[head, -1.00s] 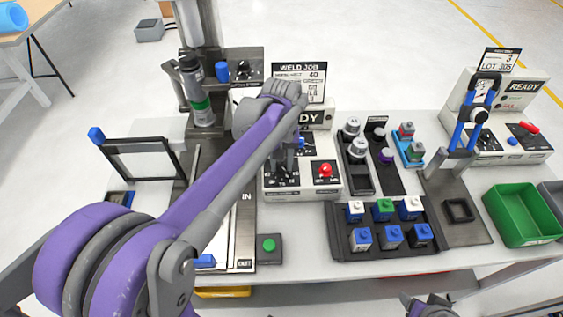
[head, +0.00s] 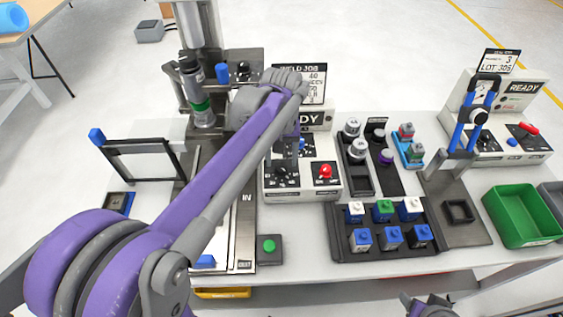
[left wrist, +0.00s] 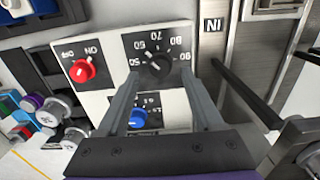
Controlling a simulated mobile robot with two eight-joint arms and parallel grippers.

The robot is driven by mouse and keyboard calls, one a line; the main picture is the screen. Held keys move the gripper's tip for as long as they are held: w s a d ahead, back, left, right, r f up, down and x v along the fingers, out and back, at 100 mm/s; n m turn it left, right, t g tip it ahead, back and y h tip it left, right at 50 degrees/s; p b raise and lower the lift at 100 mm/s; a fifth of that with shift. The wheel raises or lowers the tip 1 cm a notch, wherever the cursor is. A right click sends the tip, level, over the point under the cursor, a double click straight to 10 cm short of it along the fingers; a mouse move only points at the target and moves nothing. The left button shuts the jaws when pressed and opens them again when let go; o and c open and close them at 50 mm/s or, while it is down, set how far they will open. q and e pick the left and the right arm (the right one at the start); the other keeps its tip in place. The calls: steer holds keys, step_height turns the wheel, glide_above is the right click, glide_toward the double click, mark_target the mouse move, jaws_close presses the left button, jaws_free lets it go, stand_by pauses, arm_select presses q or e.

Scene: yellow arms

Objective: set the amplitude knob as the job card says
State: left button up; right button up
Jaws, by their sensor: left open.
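The amplitude knob (head: 281,174) is black and sits on the white weld control box (head: 300,192). In the left wrist view the knob (left wrist: 157,69) lies inside a printed dial from 50 to 90. I cannot read its pointer surely. My left gripper (head: 285,157) is open, just above and behind the knob in the head view. In the left wrist view its fingers (left wrist: 163,88) are spread and apart from the knob. The job card (head: 313,84), headed WELD JOB, is partly hidden by my left arm; a 40 shows. A bit of my right arm (head: 430,306) shows at the bottom edge.
A red switch (head: 325,171) and a blue knob (left wrist: 138,117) share the box. A green button (head: 268,246) stands in front of it. A black tray (head: 385,246) with several colored blocks is to the right, and the press column (head: 199,22) is behind.

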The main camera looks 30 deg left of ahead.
mark_target(281, 167)
arm_select(q)
step_height(281, 167, up, 8)
